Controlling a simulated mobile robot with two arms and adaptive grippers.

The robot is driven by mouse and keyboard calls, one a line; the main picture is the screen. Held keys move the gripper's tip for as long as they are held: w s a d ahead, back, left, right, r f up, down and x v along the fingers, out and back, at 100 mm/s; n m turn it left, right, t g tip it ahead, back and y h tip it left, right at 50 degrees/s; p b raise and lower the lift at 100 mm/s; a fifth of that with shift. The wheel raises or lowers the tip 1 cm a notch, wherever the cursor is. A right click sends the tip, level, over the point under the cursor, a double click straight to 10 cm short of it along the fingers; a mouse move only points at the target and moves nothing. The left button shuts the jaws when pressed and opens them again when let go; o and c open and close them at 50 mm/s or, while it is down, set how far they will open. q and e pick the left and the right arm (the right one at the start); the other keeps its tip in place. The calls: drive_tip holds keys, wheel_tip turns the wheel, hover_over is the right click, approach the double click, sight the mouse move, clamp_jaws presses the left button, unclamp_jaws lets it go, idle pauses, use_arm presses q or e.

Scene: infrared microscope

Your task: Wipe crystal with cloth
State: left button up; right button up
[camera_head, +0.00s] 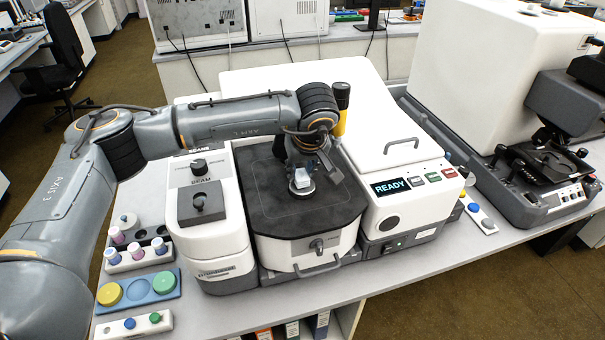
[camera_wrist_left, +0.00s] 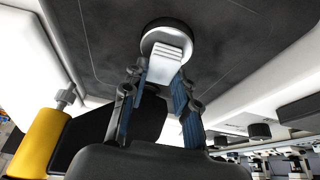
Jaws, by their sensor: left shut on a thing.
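My left gripper (camera_head: 305,172) reaches over the dark plate (camera_head: 270,215) of the white instrument. It is shut on a small white ridged block, likely the cloth (camera_head: 306,182), at the middle of the plate. In the left wrist view my left gripper (camera_wrist_left: 160,80) has its two blue-padded fingers either side of the ridged white block (camera_wrist_left: 166,55). The block meets a round piece with a dark rim (camera_wrist_left: 168,30) at the plate. I cannot tell whether that piece belongs to the cloth or the crystal. No crystal can be made out apart from it. My right gripper is not in view.
A yellow post with a black top (camera_head: 341,115) stands close to my wrist. A white module with a READY display (camera_head: 390,187) is to the right. Racks with colored caps (camera_head: 140,290) lie at the front left. The bench front right (camera_head: 420,285) is clear.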

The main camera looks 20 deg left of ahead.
use_arm(q)
drive_tip(key=shift+s+d+f+b, duration=0.1)
drive_tip(key=shift+s+d+b, duration=0.45)
drive_tip(key=shift+s, duration=0.35)
drive_tip(key=shift+w, duration=0.1)
drive_tip(key=shift+w+a, duration=0.1)
drive_tip(key=shift+w+a+b, duration=0.45)
drive_tip(key=shift+w+b, duration=0.05)
drive_tip(key=shift+w, duration=0.2)
drive_tip(key=shift+s+d+b, duration=0.4)
drive_tip(key=shift+s+d, duration=0.25)
drive_tip(key=shift+s, duration=0.3)
drive_tip(key=shift+w+a, duration=0.2)
drive_tip(key=shift+w, duration=0.1)
drive_tip(key=shift+w, duration=0.1)
